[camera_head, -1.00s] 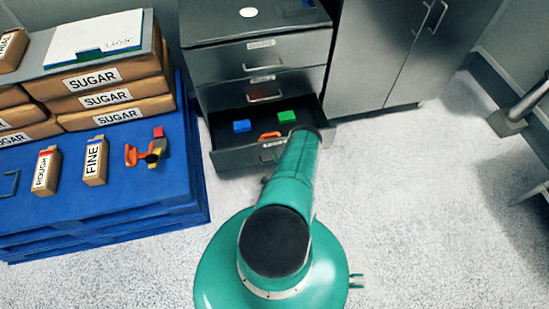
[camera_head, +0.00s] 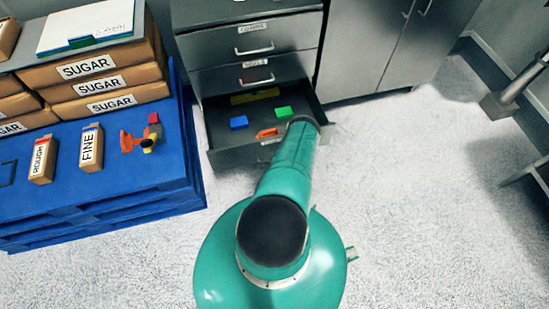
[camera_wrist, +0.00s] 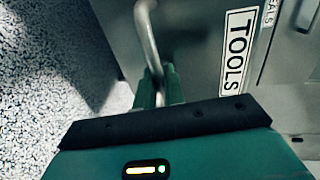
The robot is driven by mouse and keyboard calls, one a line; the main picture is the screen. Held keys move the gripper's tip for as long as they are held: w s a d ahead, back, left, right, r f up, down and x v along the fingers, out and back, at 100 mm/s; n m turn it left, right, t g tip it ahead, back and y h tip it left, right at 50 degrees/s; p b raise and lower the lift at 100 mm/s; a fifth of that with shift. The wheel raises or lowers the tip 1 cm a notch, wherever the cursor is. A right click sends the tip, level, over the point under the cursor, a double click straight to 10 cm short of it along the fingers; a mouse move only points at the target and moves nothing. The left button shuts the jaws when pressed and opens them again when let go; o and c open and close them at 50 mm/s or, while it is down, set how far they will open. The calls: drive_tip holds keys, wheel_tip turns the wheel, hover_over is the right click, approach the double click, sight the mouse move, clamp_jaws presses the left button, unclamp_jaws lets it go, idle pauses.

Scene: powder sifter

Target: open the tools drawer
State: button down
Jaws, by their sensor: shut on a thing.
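The tools drawer (camera_head: 232,158) is the bottom drawer of the grey cabinet, and it stands well open. Inside lie a blue block (camera_head: 239,122), a green block (camera_head: 283,112), an orange item (camera_head: 267,133) and a yellow item (camera_head: 254,96) at the back. In the wrist view, the drawer front (camera_wrist: 195,45) carries a "TOOLS" label (camera_wrist: 237,52) and a metal bar handle (camera_wrist: 147,35). My gripper (camera_wrist: 157,85) is shut on this handle. In the head view my own arm hides the gripper and most of the handle.
A blue pallet (camera_head: 110,190) at left holds sugar bags (camera_head: 100,85), a "ROUGH" box (camera_head: 43,160), a "FINE" box (camera_head: 91,148) and an orange tool (camera_head: 135,142). Floor (camera_head: 420,210) at right is clear.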

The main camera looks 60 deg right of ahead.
drive_tip(key=c, duration=1.6)
unclamp_jaws()
drive_tip(key=shift+s+a, duration=0.1)
drive_tip(key=v, duration=1.3)
drive_tip(key=shift+s+a+r, duration=0.15)
drive_tip(key=shift+r, duration=0.05)
